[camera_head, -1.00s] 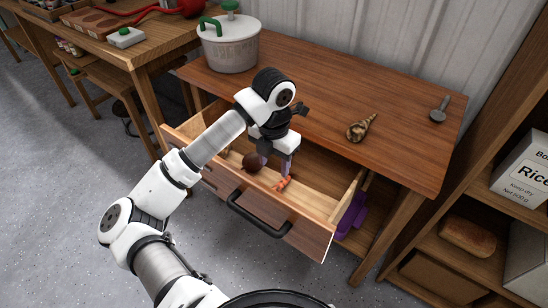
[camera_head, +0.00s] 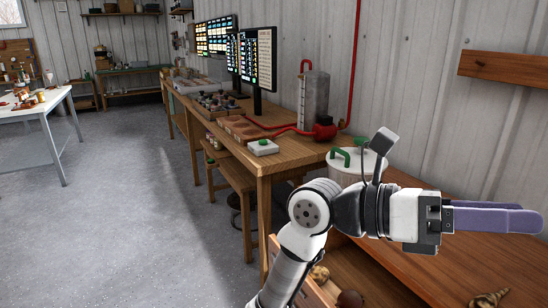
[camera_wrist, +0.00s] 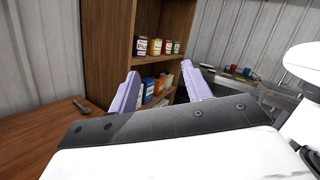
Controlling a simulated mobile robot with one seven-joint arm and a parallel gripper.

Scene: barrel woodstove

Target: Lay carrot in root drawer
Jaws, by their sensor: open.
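My gripper (camera_head: 497,218) is raised above the wooden table, its purple fingers apart and pointing right. In the wrist view the two fingers (camera_wrist: 162,80) are spread with nothing between them. The open drawer (camera_head: 314,291) shows only in part at the bottom of the head view, partly behind my arm. A brown round root (camera_head: 350,299) and a tan lumpy root (camera_head: 319,274) lie in it. The carrot is not seen in either current view; the part of the drawer where it was is out of frame.
The table (camera_head: 455,265) holds a lidded pot (camera_head: 345,172), partly behind my arm, and a brown spiral-shaped object (camera_head: 490,299). A dark-handled tool (camera_wrist: 82,106) lies on the table in the wrist view. Open floor lies left.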

